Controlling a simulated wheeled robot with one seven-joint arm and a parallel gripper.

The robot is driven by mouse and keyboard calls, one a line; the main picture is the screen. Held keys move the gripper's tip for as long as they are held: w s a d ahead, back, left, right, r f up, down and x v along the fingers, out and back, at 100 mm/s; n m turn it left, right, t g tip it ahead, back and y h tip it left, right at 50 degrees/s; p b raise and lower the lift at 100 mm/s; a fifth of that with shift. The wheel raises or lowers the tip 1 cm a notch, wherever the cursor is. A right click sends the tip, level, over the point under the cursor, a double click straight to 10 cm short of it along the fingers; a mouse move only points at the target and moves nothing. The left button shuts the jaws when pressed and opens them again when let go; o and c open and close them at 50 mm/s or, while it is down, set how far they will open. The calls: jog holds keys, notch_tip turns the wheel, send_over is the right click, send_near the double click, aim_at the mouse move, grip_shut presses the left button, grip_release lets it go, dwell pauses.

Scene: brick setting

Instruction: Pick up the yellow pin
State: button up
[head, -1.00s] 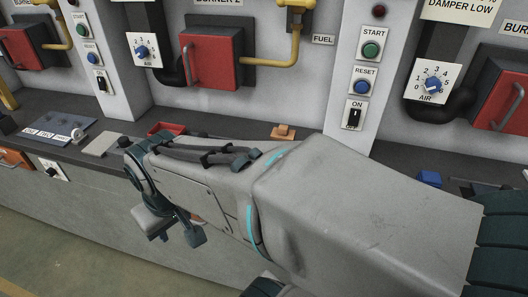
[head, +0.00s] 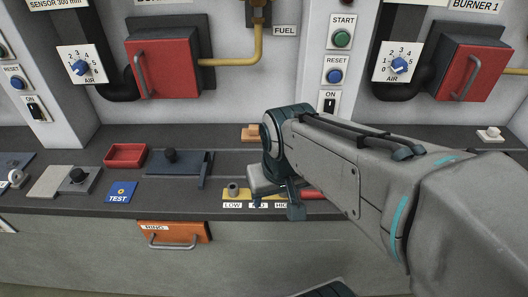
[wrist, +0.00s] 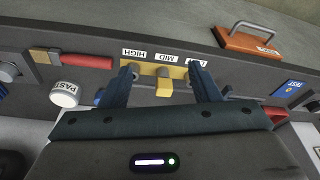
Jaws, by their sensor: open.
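A small yellow block (wrist: 164,88), which looks like the yellow pin's head, stands at the MID place in the wrist view. A grey round post (head: 233,190) stands at the LOW end. My gripper (wrist: 161,67) is open, with its fingers on either side of the yellow block and no contact that I can make out. In the head view my gripper (head: 276,203) hides the middle of the strip.
A red tray (head: 125,156), a dark plate with a knob (head: 178,169) and a blue TEST card (head: 121,192) are left.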

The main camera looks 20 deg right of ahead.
jog(key=w+r+m+g, duration=0.2)
jog(key=w+m+g, duration=0.1)
jog(key=w, duration=0.9)
jog(key=f, duration=0.9)
jog(key=shift+w+d+f, duration=0.1)
jog(key=shift+w+d, duration=0.05)
jog(key=shift+d, duration=0.05)
jog(key=shift+w+f, duration=0.2)
jog(key=shift+f, duration=1.05)
jog(key=shift+w+f, duration=0.2)
jog(key=shift+f, duration=1.05)
jog(key=c, duration=1.2)
